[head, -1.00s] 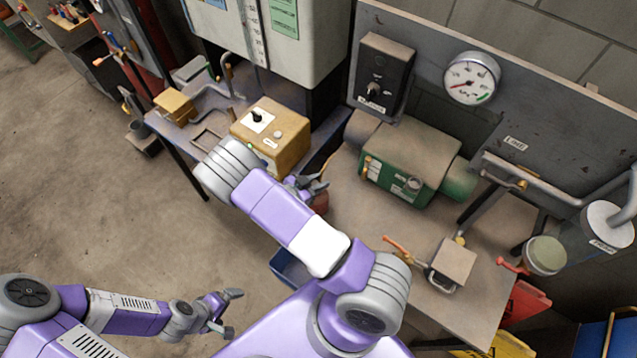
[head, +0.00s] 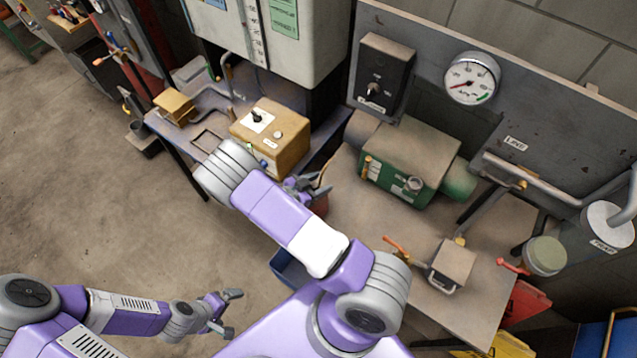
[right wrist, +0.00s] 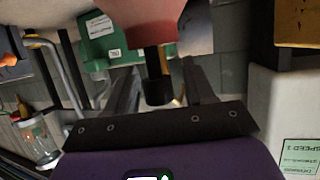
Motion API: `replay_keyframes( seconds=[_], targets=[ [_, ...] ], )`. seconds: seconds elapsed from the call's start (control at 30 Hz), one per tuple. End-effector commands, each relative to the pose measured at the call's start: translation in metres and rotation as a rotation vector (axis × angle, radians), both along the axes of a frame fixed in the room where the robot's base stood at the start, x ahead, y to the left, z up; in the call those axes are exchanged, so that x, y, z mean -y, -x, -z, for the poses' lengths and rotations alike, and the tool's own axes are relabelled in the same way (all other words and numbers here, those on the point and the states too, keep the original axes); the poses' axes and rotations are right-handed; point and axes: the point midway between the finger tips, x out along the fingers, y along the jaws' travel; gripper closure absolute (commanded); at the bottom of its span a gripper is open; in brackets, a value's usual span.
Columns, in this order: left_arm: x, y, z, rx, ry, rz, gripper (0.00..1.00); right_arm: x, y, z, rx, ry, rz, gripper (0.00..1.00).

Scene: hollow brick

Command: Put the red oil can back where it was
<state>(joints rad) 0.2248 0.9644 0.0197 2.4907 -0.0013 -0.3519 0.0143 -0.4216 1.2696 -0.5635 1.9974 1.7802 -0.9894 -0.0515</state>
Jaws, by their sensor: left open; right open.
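The red oil can (head: 321,204) shows only in part in the head view, low beside my right gripper and mostly hidden by my right arm. In the right wrist view its red body (right wrist: 148,22) is at the top, with a dark neck or cap reaching between the fingers. My right gripper (head: 308,184) is open, with one finger on either side of that dark part (right wrist: 160,90). I cannot tell whether a finger touches it. My left gripper (head: 231,312) is open and empty, low at the left, away from the can.
A green machine (head: 412,160) stands on the bench (head: 345,225) to the right of the can. A yellow-brown control box (head: 270,135) is to the left. A valve block (head: 452,264) with an orange lever is at front right. A blue bin (head: 287,268) is below the bench edge.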

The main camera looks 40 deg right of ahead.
Motion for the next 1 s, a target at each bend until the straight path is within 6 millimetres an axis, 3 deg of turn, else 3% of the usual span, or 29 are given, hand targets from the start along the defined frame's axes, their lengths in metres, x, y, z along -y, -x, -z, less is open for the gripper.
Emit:
replay_keyframes(
  seconds=[0.5,0.7,0.87,1.0],
  targets=[
    [0.0,0.0,0.011,0.0,0.0,0.0,0.0,-0.09,0.001,-0.037,0.003,-0.002,-0.002,0.47],
    [0.0,0.0,0.013,0.0,0.0,0.0,0.0,-0.108,0.002,-0.045,-0.002,-0.003,-0.004,0.47],
    [0.0,0.0,0.013,0.0,0.0,0.0,0.0,-0.101,-0.006,-0.031,-0.029,-0.055,-0.092,0.47],
    [0.0,0.0,0.013,0.0,0.0,0.0,0.0,-0.095,-0.019,0.006,-0.098,-0.2,-0.29,0.47]
  ],
)
